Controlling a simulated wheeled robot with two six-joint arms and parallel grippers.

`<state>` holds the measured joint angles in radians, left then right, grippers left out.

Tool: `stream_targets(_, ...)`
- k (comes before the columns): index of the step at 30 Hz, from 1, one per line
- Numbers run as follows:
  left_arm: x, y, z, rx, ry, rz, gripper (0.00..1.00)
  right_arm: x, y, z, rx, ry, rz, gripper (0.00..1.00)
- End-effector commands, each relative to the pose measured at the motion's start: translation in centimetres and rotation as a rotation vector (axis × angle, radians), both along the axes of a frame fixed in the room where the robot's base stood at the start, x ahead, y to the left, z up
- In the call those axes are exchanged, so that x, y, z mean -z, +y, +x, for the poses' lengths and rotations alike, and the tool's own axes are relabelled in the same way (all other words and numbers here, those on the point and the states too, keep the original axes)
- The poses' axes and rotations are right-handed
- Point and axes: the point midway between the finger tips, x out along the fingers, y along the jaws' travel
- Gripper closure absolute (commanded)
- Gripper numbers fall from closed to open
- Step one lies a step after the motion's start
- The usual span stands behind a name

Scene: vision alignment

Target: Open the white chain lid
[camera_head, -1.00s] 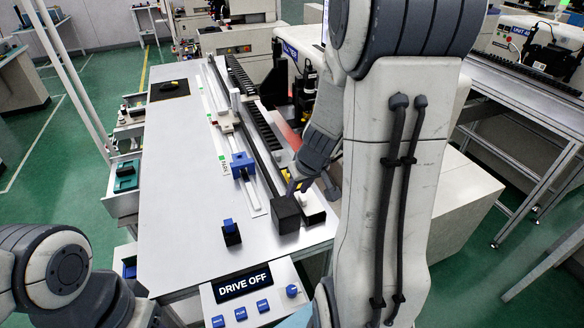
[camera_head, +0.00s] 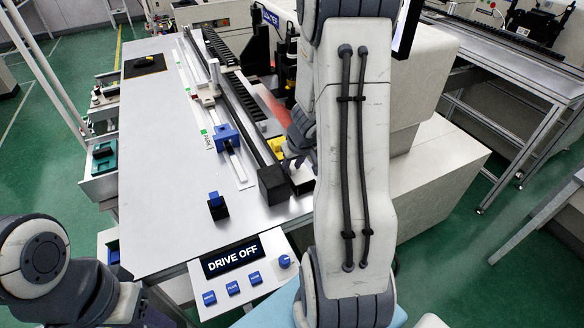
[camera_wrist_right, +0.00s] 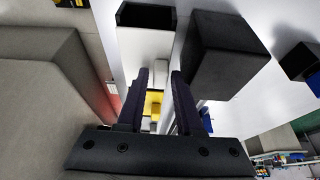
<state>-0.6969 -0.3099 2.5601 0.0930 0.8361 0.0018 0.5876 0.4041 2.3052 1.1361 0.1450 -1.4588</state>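A white block (camera_head: 303,183) sits at the near end of the black chain track (camera_head: 238,100), beside a black cube (camera_head: 272,185). It may be the chain lid; I cannot tell for sure. In the right wrist view a white part (camera_wrist_right: 147,46) with a black end lies just beyond my right fingertips, and the black cube (camera_wrist_right: 222,55) is right of them. A yellow piece (camera_wrist_right: 153,103) shows between the fingers. My right gripper (camera_wrist_right: 160,75) is open with nothing visibly held; the arm mostly hides it in the head view. My left gripper is outside the view.
A panel reading DRIVE OFF (camera_head: 232,258) with blue buttons is at the table's front. A blue block on a black base (camera_head: 217,206) and a blue slider (camera_head: 226,136) on a rail stand left of the track.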

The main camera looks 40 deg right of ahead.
Motion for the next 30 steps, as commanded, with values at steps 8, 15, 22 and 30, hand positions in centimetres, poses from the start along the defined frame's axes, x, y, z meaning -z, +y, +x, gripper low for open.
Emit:
stream_targets(8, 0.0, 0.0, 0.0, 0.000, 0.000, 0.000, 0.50, 0.0, 0.1, 0.1, -0.001, 0.000, 0.000, 0.88)
stream_targets(15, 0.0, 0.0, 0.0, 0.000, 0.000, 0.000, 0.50, 0.0, 0.1, 0.0, -0.001, -0.001, 0.002, 1.00)
stream_targets(22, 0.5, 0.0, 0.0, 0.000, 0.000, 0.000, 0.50, -0.2, -0.2, 0.0, 0.001, -0.013, 0.044, 1.00)
stream_targets(30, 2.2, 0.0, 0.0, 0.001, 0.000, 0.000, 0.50, -0.6, -1.1, -0.3, 0.006, -0.051, 0.202, 1.00)
